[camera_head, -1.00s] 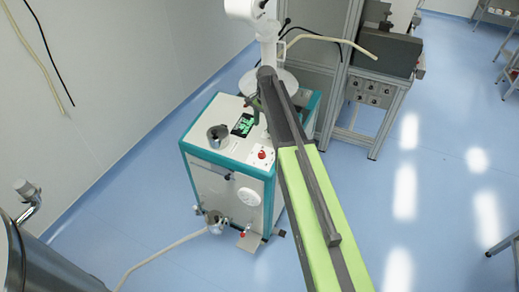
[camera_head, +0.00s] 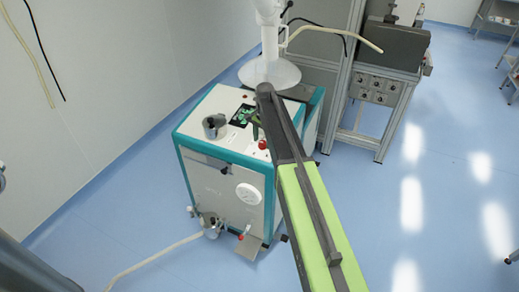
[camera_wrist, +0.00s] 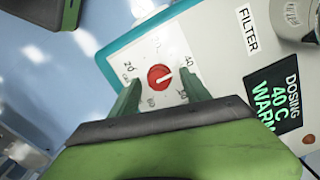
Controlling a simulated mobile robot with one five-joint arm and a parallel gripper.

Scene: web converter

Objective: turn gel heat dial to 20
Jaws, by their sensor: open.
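The red round dial (camera_wrist: 160,77) sits on a white square plate with printed numbers, among them 20 at upper left and 40 at upper right. Its white pointer line aims towards 40. In the head view the red dial (camera_head: 262,145) shows at the machine's top right, beside my arm. My gripper (camera_wrist: 161,85) is open, with one green finger on each side of the dial in the wrist view. I cannot tell whether the fingers touch it. A dark display (camera_wrist: 274,98) reads "DOSING 40 C WARM" in green and white.
The white and teal machine (camera_head: 222,180) stands on a blue floor. A metal cup (camera_head: 214,127) stands on its top, left of the display. A white funnel-shaped part (camera_head: 270,72) rises behind. A grey cabinet with an attached unit (camera_head: 375,85) is at the back right. Open floor lies right.

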